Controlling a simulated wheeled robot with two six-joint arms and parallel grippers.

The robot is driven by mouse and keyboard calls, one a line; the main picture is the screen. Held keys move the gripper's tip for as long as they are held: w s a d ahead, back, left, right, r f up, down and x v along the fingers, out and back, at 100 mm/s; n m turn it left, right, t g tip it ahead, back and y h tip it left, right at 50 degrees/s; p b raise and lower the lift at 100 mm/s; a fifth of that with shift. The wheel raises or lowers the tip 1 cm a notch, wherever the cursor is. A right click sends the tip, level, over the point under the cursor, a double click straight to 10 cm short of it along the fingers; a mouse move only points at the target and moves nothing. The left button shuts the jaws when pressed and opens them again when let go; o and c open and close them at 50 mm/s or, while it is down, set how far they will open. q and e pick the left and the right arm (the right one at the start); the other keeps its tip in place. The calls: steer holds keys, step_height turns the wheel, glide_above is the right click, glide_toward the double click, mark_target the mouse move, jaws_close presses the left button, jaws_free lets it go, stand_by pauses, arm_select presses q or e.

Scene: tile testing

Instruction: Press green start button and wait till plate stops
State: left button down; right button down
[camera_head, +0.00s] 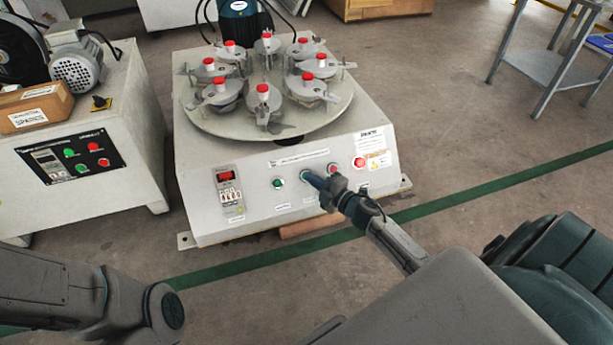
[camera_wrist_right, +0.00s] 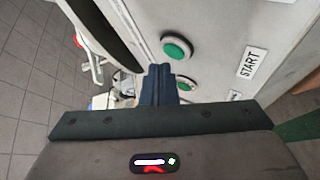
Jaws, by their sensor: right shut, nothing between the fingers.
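The green start button (camera_head: 304,174) is on the sloped front panel of the white machine (camera_head: 250,208). In the right wrist view it shows as a green button (camera_wrist_right: 177,47) with a pale ring, beside a START label (camera_wrist_right: 252,62). My right gripper (camera_head: 314,181) is shut and empty, its tips at this button in the head view. In the wrist view the shut tips (camera_wrist_right: 159,72) are just beside it; I cannot tell whether they touch. The round plate (camera_head: 215,120) carries several grey fixtures with red tops. One still frame does not show whether it turns. My left gripper is out of view.
Another green button (camera_head: 278,183) sits left of the start button; red buttons (camera_head: 360,162) sit to the right. A red display (camera_head: 226,176) is on the panel's left. A second white machine (camera_head: 80,160) stands at left. Open floor lies right, with a metal table (camera_head: 550,67) beyond.

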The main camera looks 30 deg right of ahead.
steer(key=shift+w+f, duration=0.2)
steer(key=shift+w, duration=0.1)
